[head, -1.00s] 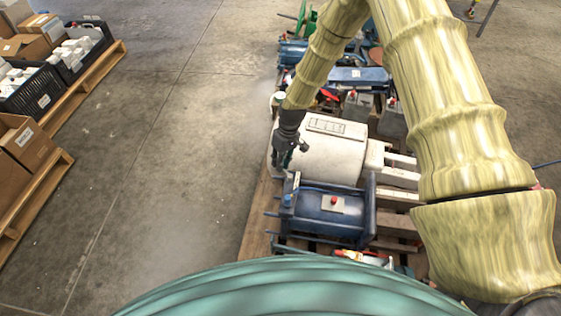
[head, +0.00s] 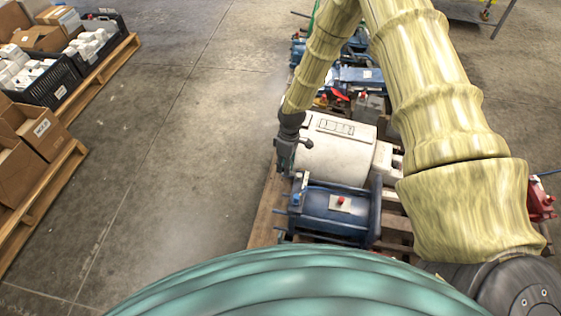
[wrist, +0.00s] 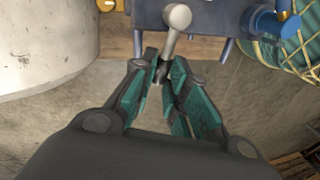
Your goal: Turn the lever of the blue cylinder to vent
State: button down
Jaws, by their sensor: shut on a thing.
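The blue cylinder (head: 325,208) lies on a pallet in the head view, with a red button on a pale plate on top. In the wrist view, a blue block (wrist: 215,20) at the top carries a grey metal lever (wrist: 171,42) with a rounded hub. The lever points down toward me, slightly left. My gripper (wrist: 165,76) is shut on the lever's dark end, with teal pads on both sides. In the head view my gripper (head: 286,160) is at the left end of the cylinder, and the lever is too small to make out.
A cream motor housing (head: 340,155) stands just behind the cylinder, close to my gripper. More blue machines (head: 355,78) lie farther back. Cardboard boxes (head: 35,128) and black crates (head: 55,85) stand on pallets at the left. The concrete floor (head: 160,150) between is clear.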

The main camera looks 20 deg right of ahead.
jog(key=shift+s+a+n+p, duration=0.3)
jog(key=shift+s+n, duration=0.05)
jog(key=shift+n, duration=0.65)
jog(key=c, duration=1.4)
grip_release()
jog(key=shift+r, duration=0.15)
jog(key=v, duration=1.1)
jog(key=shift+w+a+r, duration=0.15)
jog(key=shift+r, duration=0.2)
